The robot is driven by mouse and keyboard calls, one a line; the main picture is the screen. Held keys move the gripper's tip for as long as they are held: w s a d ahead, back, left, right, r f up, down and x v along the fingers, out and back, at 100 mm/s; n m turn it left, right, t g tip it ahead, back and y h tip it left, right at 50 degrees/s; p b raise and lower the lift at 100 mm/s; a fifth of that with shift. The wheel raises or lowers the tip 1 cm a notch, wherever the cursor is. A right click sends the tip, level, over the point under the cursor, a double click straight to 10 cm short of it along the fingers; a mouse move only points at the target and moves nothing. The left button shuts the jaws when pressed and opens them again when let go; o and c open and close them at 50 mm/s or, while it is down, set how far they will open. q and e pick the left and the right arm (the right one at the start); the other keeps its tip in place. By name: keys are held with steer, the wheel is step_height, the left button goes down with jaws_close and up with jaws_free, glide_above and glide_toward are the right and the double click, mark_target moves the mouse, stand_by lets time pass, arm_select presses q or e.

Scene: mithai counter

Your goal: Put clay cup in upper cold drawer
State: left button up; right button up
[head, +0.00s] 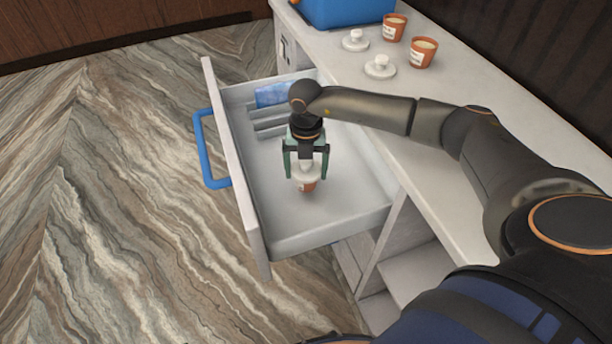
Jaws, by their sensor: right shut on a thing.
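In the head view, my right gripper (306,169) points down inside the open upper drawer (262,215). It is shut on a clay cup (308,187) with a white lid, over the front part of the drawer floor. I cannot tell whether the cup touches the floor. The drawer is pulled out to the left and has a blue handle (206,150). Two more clay cups, one at the back (394,27) and one nearer (423,52), stand uncovered on the counter. My left gripper is not in view.
Two white lids (380,67) (355,40) lie on the white counter (465,95) beside a blue box (345,10). Grey dividers and a blue pack (272,94) fill the drawer's far end. Open shelves (412,270) are below the counter.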

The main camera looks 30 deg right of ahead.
step_height(320, 180, down, 2)
steer(key=shift+f, duration=0.1)
steer(key=o, duration=1.2)
steer(key=shift+f, duration=0.1)
step_height(320, 180, up, 12)
steer(key=shift+r+p, duration=0.15)
steer(key=shift+p, duration=0.6)
